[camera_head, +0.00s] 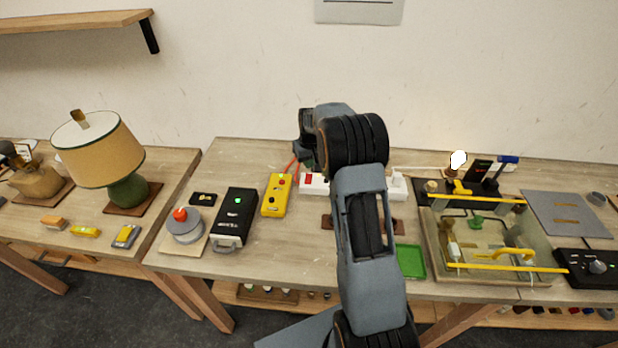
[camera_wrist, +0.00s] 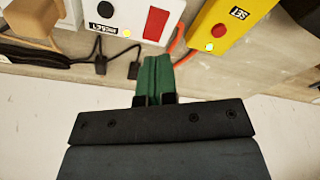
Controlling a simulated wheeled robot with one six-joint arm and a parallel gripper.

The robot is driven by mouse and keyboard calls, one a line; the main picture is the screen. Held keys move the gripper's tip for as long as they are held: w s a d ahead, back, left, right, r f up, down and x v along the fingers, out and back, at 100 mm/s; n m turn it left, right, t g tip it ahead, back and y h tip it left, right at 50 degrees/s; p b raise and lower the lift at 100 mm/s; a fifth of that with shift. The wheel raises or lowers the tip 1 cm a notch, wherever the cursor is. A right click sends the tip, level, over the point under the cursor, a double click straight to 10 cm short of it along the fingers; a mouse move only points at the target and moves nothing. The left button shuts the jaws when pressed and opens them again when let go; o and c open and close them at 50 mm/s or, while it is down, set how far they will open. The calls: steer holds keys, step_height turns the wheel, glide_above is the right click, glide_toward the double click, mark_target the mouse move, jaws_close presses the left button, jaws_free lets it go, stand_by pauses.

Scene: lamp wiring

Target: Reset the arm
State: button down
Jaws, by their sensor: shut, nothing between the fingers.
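My gripper (camera_wrist: 158,72) has green fingers that are pressed together with nothing between them. In the wrist view they point toward the white power strip (camera_wrist: 125,20) with its red switch and RESET label, and toward the yellow SET box (camera_wrist: 222,28). I cannot tell the gap between the fingertips and these things. In the head view my arm rises over the middle of the bench and bends away toward the wall. The power strip (camera_head: 315,186) lies partly behind my arm. The yellow box (camera_head: 276,195) stands to its left.
A black box with a green light (camera_head: 236,215) and a grey round device with a red knob (camera_head: 185,226) are on the bench's left. A shaded lamp (camera_head: 127,190) stands on the left table.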

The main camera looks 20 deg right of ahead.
steer(key=shift+s+a+f+m+g, duration=0.15)
steer(key=shift+s+f+m+g, duration=0.1)
steer(key=shift+s+f, duration=0.35)
steer(key=shift+s+a+f+m+g, duration=0.15)
steer(key=shift+s+f+g, duration=0.1)
steer(key=shift+s+f, duration=0.3)
steer(key=s+a+r+t, duration=0.1)
steer(key=s+a+r, duration=0.2)
steer(key=s, duration=0.6)
steer(key=s+a+r+t, duration=0.1)
steer(key=s+a+r, duration=0.3)
steer(key=s+r, duration=0.4)
steer(key=s+a+r+t, duration=0.2)
steer(key=s+a+r, duration=0.2)
steer(key=s, duration=0.6)
steer(key=shift+a+v, duration=0.25)
steer(key=shift+v, duration=1.05)
steer(key=shift+w, duration=0.15)
